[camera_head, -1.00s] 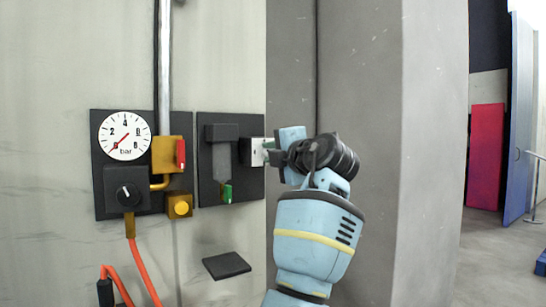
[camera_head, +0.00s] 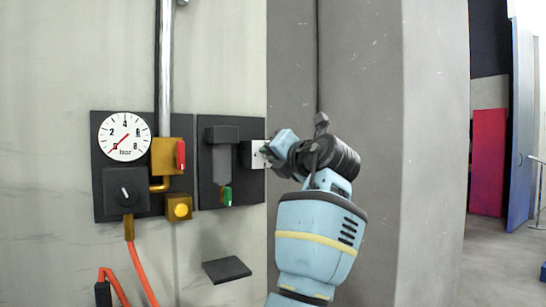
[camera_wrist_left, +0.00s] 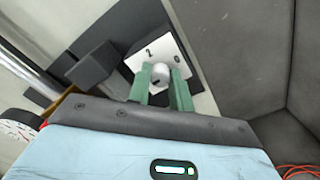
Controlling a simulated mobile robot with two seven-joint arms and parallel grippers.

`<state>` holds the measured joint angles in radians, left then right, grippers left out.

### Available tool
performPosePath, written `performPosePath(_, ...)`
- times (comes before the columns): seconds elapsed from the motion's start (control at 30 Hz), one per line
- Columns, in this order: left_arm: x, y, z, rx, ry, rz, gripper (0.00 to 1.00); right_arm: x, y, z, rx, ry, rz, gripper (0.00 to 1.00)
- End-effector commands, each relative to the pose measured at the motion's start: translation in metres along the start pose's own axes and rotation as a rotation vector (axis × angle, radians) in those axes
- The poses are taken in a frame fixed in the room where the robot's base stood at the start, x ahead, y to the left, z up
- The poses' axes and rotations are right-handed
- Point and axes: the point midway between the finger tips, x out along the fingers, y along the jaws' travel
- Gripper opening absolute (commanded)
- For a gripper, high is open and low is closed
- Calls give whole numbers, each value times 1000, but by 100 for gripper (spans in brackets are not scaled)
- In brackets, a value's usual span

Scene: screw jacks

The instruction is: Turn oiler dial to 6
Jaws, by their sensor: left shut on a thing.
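The oiler dial (camera_wrist_left: 160,72) is a small light grey knob on a white plate (camera_wrist_left: 146,50) that bears printed figures. The green fingertips of my left gripper (camera_wrist_left: 164,82) are shut on the knob, one on each side. The figure next to the knob's dark mark is too small to read surely. In the head view the left gripper (camera_head: 267,151) is tilted against the white plate (camera_head: 257,160) at the right of the oiler (camera_head: 221,155), and it hides the knob there. My right gripper is not in view.
A round pressure gauge (camera_head: 125,136), a black rotary knob (camera_head: 126,196), a red lever (camera_head: 180,155) and a yellow button (camera_head: 180,208) are on the panel to the left. A dark ledge (camera_head: 226,269) juts out below. A grey pillar (camera_head: 360,80) stands close on the right.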

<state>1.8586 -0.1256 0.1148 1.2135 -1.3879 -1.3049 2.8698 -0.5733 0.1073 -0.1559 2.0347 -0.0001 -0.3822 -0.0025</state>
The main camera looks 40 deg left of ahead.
Motion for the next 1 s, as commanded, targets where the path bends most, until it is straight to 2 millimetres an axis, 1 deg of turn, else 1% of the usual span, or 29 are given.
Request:
performPosePath(0.43, 0, -1, -1, -11, 2, -1, 0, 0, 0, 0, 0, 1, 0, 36)
performPosePath(0.47, 0, -1, -1, -11, 2, -1, 22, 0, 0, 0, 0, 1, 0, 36)
performPosePath(0.6, 0, -1, 0, -10, 2, -1, 41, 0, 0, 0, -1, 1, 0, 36)
performPosePath(0.63, 0, -1, 0, -10, 2, -1, 43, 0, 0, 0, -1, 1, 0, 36)
performPosePath(0.87, 0, -1, 0, -10, 1, -1, 43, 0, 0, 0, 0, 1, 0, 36)
performPosePath(1.0, -7, -2, 0, -10, -1, -2, 43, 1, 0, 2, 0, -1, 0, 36)
